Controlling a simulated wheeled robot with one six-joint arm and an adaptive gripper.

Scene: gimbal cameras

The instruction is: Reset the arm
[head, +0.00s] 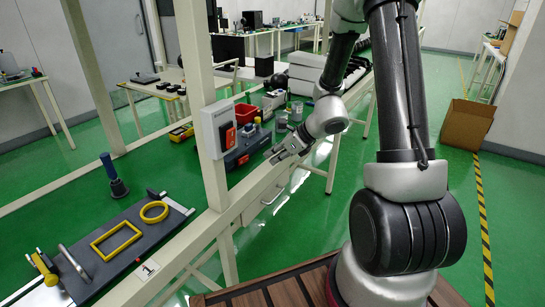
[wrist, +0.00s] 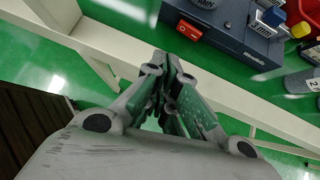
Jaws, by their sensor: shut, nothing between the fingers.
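My gripper (head: 280,155) hangs over the front edge of the workbench in the head view, at the end of my arm, which reaches out from the right. In the wrist view my gripper (wrist: 175,60) has its fingers together, with nothing between them. The tips point toward the bench's pale rail (wrist: 120,50). They appear apart from the dark blue case beyond.
The dark blue case (wrist: 235,35) carries a red switch (wrist: 189,30). A post with a switch box (head: 215,128) stands left of my gripper. A board (head: 115,265) holds a yellow frame (head: 116,241) and yellow ring (head: 154,211). A cardboard box (head: 467,124) stands right; green floor is open.

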